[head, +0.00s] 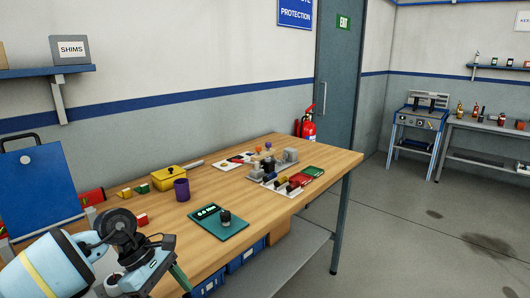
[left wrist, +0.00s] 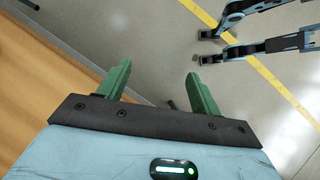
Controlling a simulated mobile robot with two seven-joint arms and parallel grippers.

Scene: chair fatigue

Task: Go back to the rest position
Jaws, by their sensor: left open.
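My left gripper (head: 178,277) is low in the head view, at the near-left edge of the wooden bench (head: 325,160). Only part of its green fingers shows there. In the left wrist view the same gripper (left wrist: 158,73) has its two green fingers well apart, with nothing between them. Past the fingers is grey floor, with the wooden surface (left wrist: 45,85) at the left. My right gripper is in neither view.
The bench holds a teal device (head: 218,223) with a display, a purple cup (head: 181,190), a yellow box (head: 168,178) and a fixture (head: 275,186) with coloured parts. Open floor (head: 420,240) lies right of the bench.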

